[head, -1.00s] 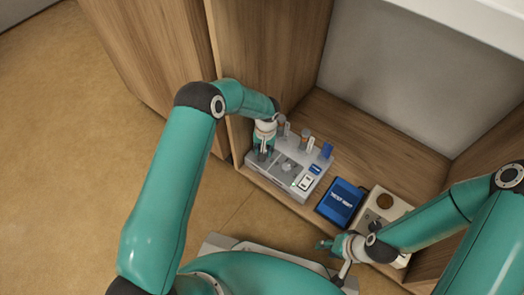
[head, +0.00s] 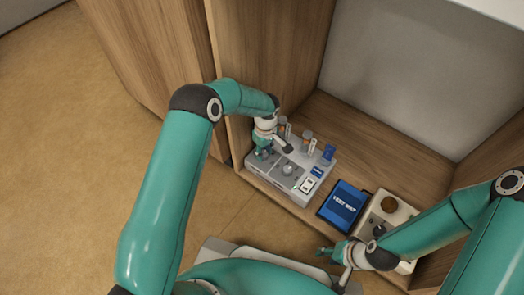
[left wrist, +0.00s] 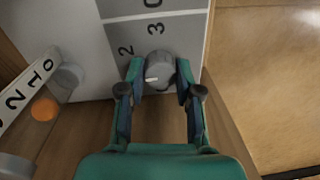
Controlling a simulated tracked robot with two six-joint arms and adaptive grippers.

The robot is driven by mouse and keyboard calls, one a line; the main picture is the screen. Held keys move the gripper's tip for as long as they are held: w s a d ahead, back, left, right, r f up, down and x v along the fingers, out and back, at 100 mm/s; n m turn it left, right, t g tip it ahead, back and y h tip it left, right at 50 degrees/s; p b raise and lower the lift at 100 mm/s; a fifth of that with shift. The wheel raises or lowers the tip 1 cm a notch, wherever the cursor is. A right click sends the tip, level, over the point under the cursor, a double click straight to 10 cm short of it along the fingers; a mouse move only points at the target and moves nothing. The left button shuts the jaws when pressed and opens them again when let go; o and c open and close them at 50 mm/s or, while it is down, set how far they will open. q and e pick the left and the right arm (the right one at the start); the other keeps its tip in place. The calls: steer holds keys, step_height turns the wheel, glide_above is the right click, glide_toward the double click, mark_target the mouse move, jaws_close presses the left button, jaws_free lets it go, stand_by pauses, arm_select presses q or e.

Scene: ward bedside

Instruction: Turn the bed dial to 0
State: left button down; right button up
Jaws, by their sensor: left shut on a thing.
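The grey control unit (head: 318,183) stands on the wooden shelf, with my left gripper (head: 261,153) down at its left end. In the left wrist view my left gripper (left wrist: 158,78) is shut on a round grey dial (left wrist: 159,66), one finger on each side. The dial's white pointer mark faces left in that view. The numerals 2 and 3 show beside the dial; other markings around it are hidden or cut off. My right gripper (head: 326,251) hangs in front of the shelf at lower right, and its finger opening is too small to tell.
A blue box (head: 343,203) lies right of the unit. A beige device with a round brown top (head: 389,204) stands further right, partly behind my right arm. Small upright posts with labels (head: 307,140) rise behind the unit.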

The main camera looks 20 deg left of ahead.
arm_select(q)
steer(key=n, duration=0.3)
steer(key=shift+w+d+r+n, duration=0.1)
steer(key=shift+w+n, duration=0.2)
steer(key=shift+n, duration=0.1)
steer(key=n, duration=0.3)
steer(key=shift+n, duration=0.3)
steer(key=n, duration=0.6)
steer(key=shift+n+h, duration=0.3)
steer(key=c, duration=0.8)
jaws_free()
steer(key=shift+s, duration=0.1)
